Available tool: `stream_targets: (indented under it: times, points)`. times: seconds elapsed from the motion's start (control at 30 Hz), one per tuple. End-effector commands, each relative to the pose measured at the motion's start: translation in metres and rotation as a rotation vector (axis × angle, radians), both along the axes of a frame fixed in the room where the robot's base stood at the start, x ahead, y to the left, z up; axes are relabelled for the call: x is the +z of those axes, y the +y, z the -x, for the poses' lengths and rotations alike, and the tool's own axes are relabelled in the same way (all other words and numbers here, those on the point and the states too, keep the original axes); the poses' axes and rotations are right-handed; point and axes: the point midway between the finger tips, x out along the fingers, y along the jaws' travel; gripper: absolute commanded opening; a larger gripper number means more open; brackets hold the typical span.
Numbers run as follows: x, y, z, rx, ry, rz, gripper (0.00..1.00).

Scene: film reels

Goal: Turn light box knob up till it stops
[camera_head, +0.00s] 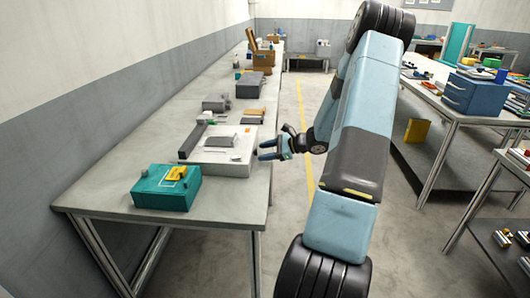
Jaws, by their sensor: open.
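A low white box (210,157), which looks like the light box, lies on the long grey table. My gripper (266,150) is open and empty. It points left, just beyond the table's right edge, close to the right side of the white box. I cannot tell whether it touches the box.
A teal box (160,192) with a yellow part (177,173) on top stands at the table's near end. A dark bar (193,140) lies left of the white box. Grey boxes (250,86) stand farther back. The aisle floor (283,215) right of the table is clear.

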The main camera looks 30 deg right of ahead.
Motion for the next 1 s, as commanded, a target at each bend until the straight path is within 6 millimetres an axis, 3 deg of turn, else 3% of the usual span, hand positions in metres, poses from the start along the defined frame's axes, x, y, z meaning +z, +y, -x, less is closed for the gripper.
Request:
stream_targets:
  times: [0.47,1.0]
  points:
    - [-0.0039,0.0079,-0.0073,0.000,0.000,0.000,0.55]
    - [-0.0043,0.0081,-0.0067,0.001,0.001,-0.001,0.03]
